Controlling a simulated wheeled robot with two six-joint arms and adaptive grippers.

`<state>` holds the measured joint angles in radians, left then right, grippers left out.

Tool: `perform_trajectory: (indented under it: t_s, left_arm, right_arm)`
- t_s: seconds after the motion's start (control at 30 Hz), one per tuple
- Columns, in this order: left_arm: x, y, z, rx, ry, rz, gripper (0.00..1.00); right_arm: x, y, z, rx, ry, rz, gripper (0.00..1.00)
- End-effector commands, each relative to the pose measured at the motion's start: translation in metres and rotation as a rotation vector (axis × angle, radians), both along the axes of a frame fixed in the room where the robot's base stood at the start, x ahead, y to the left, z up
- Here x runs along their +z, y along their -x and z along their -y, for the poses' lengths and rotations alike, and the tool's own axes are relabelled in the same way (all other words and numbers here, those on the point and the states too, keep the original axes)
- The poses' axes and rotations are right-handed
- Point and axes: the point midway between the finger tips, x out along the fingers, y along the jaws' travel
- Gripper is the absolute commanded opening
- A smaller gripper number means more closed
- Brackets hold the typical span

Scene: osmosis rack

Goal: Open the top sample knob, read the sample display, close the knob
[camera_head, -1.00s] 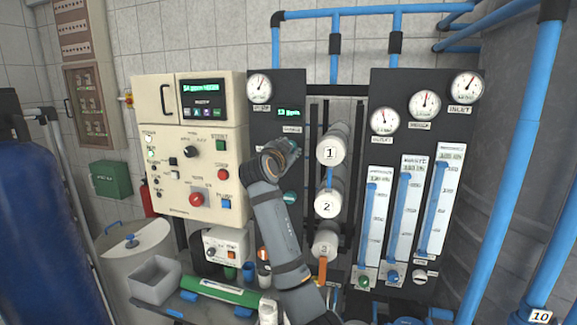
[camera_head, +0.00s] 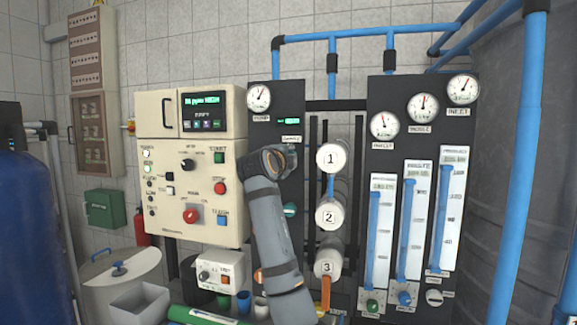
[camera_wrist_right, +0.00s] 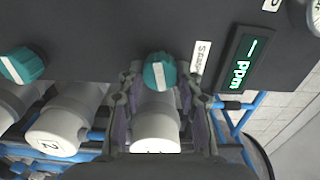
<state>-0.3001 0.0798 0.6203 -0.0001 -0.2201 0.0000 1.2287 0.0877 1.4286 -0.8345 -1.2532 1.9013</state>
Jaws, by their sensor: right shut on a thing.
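The top sample knob (camera_wrist_right: 159,72) is teal with a white pointer line. It sits on the dark panel (camera_wrist_right: 110,28) between the fingers of my right gripper (camera_wrist_right: 160,95), which is shut on it. In the head view my right gripper (camera_head: 280,158) covers this knob. The sample display (camera_wrist_right: 240,63) has lit green-white characters, turned sideways in the wrist view. They look like "1 PPM", though the digit is not certain. The display also shows small in the head view (camera_head: 291,121). My left gripper is out of view.
A second teal knob (camera_wrist_right: 22,65) is lower on the panel. White numbered cylinders (camera_head: 331,158) stand just right of my right arm. The cream control box (camera_head: 191,165) is to its left. Blue pipes (camera_head: 350,35) cross above, and flow meters (camera_head: 410,215) are at right.

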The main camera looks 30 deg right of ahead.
Motion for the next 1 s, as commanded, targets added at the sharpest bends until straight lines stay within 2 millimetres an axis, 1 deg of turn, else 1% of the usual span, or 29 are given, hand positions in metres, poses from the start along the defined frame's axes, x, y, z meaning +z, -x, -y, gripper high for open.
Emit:
perform_trajectory:
  t_s: [0.03,0.1,0.4,1.0]
  left_arm:
    - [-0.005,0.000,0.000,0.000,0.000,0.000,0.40]
    - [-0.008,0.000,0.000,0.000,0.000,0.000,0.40]
    - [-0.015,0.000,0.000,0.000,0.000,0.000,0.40]
    - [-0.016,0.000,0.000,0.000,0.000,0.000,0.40]
  right_arm:
    - [-0.004,-0.001,0.000,0.001,-0.024,0.022,0.03]
    - [-0.004,-0.001,0.000,0.001,-0.054,0.055,0.03]
    - [-0.004,-0.001,0.000,0.000,-0.141,0.158,0.03]
    - [-0.004,-0.001,0.000,0.000,-0.170,0.189,0.03]
